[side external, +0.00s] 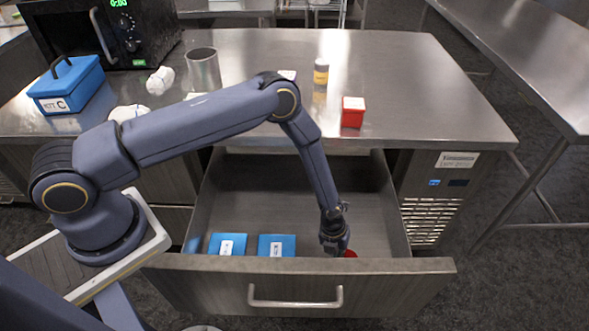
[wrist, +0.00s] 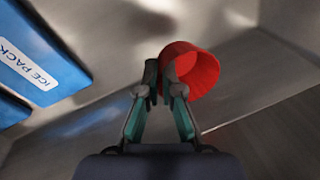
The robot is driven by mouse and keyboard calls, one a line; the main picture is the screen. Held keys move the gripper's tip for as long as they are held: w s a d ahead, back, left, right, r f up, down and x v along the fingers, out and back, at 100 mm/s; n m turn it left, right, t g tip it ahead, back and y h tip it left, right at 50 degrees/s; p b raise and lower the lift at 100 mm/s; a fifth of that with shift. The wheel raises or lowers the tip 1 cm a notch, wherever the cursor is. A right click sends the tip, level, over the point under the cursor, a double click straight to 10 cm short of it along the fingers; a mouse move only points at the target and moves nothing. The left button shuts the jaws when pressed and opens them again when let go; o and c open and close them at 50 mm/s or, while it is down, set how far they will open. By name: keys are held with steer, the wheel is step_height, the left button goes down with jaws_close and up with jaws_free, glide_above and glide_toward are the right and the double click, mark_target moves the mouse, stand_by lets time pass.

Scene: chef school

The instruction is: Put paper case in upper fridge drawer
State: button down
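The paper case is a small red cup (wrist: 202,72), seen tilted in the wrist view. In the side view only a red sliver of it (side external: 350,253) shows beside my gripper (side external: 335,243). In the wrist view my gripper (wrist: 162,80) has its fingers close together at the case's near-left wall, one on each side of it, and looks shut on it. The fridge drawer (side external: 350,282) is pulled open, and my gripper reaches down inside it, near the front right. Whether the case touches the drawer floor is hard to tell.
On the steel counter (side external: 400,75) stand a red box (side external: 352,112), a yellow-labelled jar (side external: 321,72), a metal cup (side external: 203,70) and a blue kit box (side external: 68,86).

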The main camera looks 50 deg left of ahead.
steer(key=x, duration=0.2)
steer(key=a+x, duration=0.1)
steer(key=x, duration=0.4)
steer(key=shift+s+a+f, duration=0.15)
steer(key=shift+s+f, duration=0.05)
steer(key=shift+f, duration=0.35)
steer(key=shift+f, duration=0.15)
steer(key=c, duration=1.3)
jaws_free()
